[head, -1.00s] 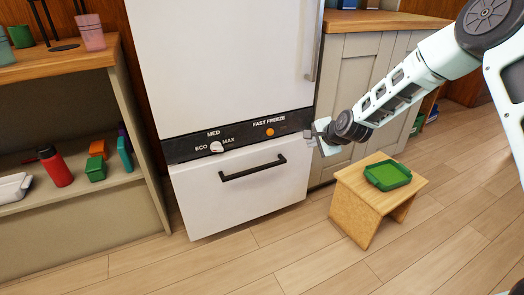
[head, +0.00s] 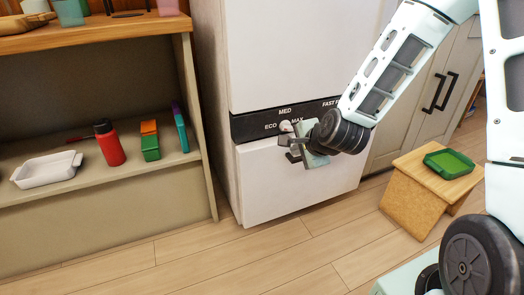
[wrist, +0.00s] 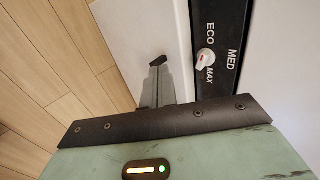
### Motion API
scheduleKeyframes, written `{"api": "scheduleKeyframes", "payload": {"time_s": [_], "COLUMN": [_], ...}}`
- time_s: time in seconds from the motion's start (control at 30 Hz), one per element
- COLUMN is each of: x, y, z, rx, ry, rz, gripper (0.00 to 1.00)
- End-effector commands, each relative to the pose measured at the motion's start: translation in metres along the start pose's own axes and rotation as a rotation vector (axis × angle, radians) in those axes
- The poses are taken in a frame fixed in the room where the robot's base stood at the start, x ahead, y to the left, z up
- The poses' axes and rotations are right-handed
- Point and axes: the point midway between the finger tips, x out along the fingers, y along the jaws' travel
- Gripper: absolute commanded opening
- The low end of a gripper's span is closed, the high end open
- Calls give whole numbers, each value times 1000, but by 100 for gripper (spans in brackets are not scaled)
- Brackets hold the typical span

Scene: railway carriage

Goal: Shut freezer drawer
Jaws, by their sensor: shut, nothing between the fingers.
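The freezer drawer (head: 262,185) is the white front at the bottom of the fridge, below the black control strip. My gripper (head: 291,150) is shut and empty, in front of the drawer's upper part near the dial. It hides most of the drawer's black handle in the head view. In the wrist view, the fingers of my gripper (wrist: 158,75) point at the white drawer face (wrist: 148,25), with a small dark piece at their tips. Contact cannot be made out.
The white dial (head: 286,126) sits on the strip close above my gripper. A low wooden stool (head: 415,185) with a green tray (head: 449,163) stands at right. A shelf unit (head: 205,150) with a red bottle (head: 110,143) stands at left. The floor in front is clear.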

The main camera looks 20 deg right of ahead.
Motion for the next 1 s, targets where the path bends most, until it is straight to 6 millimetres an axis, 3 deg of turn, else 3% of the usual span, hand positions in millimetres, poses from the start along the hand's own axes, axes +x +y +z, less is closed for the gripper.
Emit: {"api": "scheduleKeyframes", "payload": {"time_s": [0.43, 0.7, 1.0], "x": [93, 114, 117], "y": [3, -23, -28], "z": [1, 1, 1], "rx": [1, -1, -1], "ry": [-2, -1, -2], "rz": [0, -1, 1], "gripper": [0, 0, 0]}}
